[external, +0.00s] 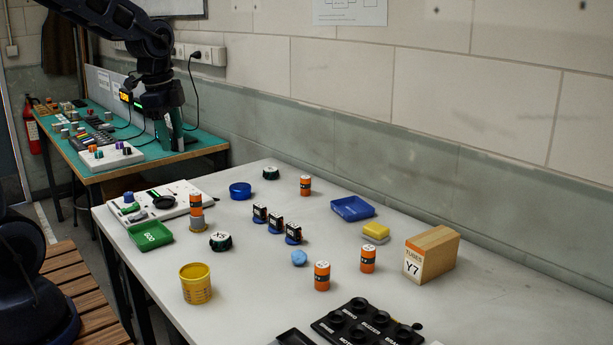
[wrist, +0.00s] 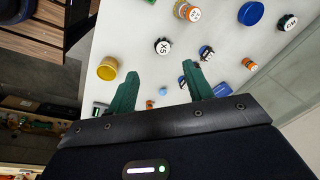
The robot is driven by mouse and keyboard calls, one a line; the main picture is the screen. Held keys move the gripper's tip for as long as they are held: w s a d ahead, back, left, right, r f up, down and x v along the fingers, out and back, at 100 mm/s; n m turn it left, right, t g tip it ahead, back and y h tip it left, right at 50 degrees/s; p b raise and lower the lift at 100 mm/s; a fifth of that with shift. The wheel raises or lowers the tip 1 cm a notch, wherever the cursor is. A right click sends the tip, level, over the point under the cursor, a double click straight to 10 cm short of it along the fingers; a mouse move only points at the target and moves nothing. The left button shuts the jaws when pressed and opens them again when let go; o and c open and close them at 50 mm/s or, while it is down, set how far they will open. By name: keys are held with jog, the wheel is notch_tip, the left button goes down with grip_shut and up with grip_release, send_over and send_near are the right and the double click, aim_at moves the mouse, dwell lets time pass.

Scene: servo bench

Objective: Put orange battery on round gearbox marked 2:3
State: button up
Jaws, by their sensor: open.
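An orange battery (external: 196,204) stands upright on a round grey part with an orange base (external: 199,224), next to the white panel; the pair shows at the top of the wrist view (wrist: 187,11). No 2:3 mark is readable on that part. More orange batteries stand upright on the table: one at the back (external: 305,186), one in the middle front (external: 322,275), one near the wooden block (external: 368,259). My gripper (external: 170,132) hangs at the back left, away from all batteries. In the wrist view its green fingers (wrist: 160,70) are apart with nothing gripped.
Two round dark parts with white tops (external: 220,241) (external: 271,173), a blue lid (external: 240,190), several small servos (external: 275,222), a yellow cup (external: 195,284), a green tray (external: 152,236), a blue tray (external: 352,208) and a wooden block (external: 432,255) stand around. The table's right end is clear.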

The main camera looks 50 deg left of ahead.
jog(key=s+d+r+n+t, duration=0.1)
jog(key=s+d+r+n, duration=0.2)
jog(key=s+n, duration=0.2)
jog(key=s+d+r+n+t, duration=0.2)
jog(key=s+d+r+n, duration=0.1)
jog(key=s, duration=0.7)
jog(key=shift+s+d+r+n, duration=0.15)
jog(key=shift+s+d+n, duration=0.1)
jog(key=shift+d+n, duration=0.6)
